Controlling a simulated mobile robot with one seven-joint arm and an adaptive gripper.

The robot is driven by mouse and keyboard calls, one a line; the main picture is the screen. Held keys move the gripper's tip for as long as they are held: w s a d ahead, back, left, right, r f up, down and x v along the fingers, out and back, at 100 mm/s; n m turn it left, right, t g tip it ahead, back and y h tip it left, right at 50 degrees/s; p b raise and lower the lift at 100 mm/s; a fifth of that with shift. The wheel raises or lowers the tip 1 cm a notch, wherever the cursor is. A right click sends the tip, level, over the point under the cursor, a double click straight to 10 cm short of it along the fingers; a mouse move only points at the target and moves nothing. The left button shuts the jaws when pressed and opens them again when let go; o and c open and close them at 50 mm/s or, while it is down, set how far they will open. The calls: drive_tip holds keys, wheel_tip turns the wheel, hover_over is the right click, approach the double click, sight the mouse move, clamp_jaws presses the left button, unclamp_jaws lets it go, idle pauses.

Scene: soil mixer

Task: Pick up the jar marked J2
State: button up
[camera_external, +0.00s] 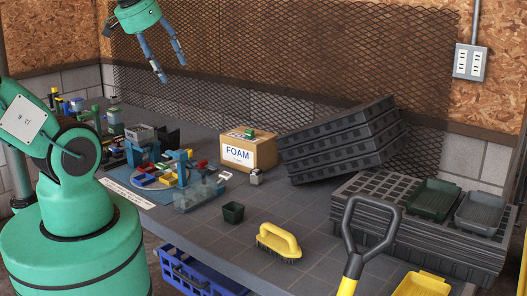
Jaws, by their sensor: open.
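My gripper (172,70) is open and empty, high above the back of the table in front of the mesh wall, with its fingers spread and pointing down. A small grey-white jar (256,177) stands on the table in front of the foam box. A clear jar with a green lid (115,120) stands among the goods at the back left. Any J2 marking is too small to read, so I cannot tell which jar bears it. My gripper is far from both and touches nothing.
A cardboard foam box (264,154) stands mid-table. A blue mixer-like device (185,172) and coloured bins crowd the left. A small dark pot (233,212) and yellow brush (279,243) lie in front. Stacked black trays (340,135) lean at the right.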

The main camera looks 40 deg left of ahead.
drive_tip(key=n+g+b, duration=0.2)
drive_tip(key=g+b, duration=0.2)
hover_over(255, 170)
drive_tip(key=s, duration=0.2)
wheel_tip(255, 170, down, 37)
drive_tip(key=shift+s+d+r, duration=0.15)
drive_tip(key=shift+d, duration=0.1)
drive_tip(key=shift+w+a+f+b, duration=0.1)
drive_tip(key=shift+w+f+b, duration=0.15)
drive_tip(key=shift+f, duration=1.15)
drive_tip(key=shift+w+d+f+b, duration=0.1)
drive_tip(key=shift+w+f+b, duration=0.15)
drive_tip(key=shift+f, duration=1.2)
drive_tip(key=shift+w+a+f+b, duration=0.15)
drive_tip(key=shift+f+b, duration=0.1)
drive_tip(key=shift+f, duration=1.15)
